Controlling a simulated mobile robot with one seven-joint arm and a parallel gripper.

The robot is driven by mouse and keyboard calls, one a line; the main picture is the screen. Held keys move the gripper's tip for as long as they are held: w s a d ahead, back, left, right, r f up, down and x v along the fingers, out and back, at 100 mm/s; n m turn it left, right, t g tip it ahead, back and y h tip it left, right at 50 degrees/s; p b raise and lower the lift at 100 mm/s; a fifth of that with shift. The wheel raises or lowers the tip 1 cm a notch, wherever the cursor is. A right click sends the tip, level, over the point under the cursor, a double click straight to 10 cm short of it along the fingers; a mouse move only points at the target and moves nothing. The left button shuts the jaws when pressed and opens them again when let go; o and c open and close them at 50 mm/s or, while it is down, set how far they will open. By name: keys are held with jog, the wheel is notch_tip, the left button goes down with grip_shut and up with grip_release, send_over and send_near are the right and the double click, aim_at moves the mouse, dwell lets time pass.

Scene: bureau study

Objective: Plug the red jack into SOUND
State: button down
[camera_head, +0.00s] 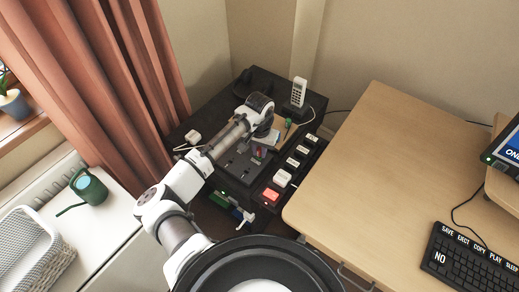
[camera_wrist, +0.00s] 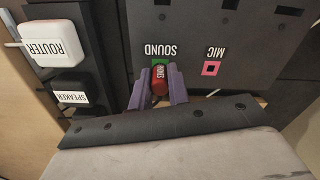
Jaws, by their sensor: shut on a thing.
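In the wrist view my gripper (camera_wrist: 160,88) is shut on the red jack (camera_wrist: 159,80), one finger on either side of it. The jack's far end overlaps the green-framed SOUND socket (camera_wrist: 160,62) on the dark grey panel (camera_wrist: 240,78). I cannot tell whether its tip is inside the socket or just in front of it. The pink-framed MIC socket (camera_wrist: 211,69) is just to the right, with nothing in it. In the head view my gripper is over the dark desk unit (camera_head: 227,172), and my arm hides most of the jack and the SOUND socket.
A white ROUTER box (camera_wrist: 55,43) and a black SPEAKER box (camera_wrist: 70,98) sit left of the panel. In the head view a cordless phone (camera_head: 298,92) stands behind, and a row with a red switch (camera_head: 271,194) runs right. A wooden desk (camera_head: 400,150) fills the right.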

aim_at(260, 149)
jog(key=shift+f, duration=0.45)
dwell(0.3)
jog(key=c, duration=1.3)
grip_release()
jog(key=shift+o, duration=0.2)
jog(key=shift+r, duration=0.1)
notch_tip(260, 149, up, 14)
jog(key=b, duration=0.2)
jog(key=shift+b, duration=0.4)
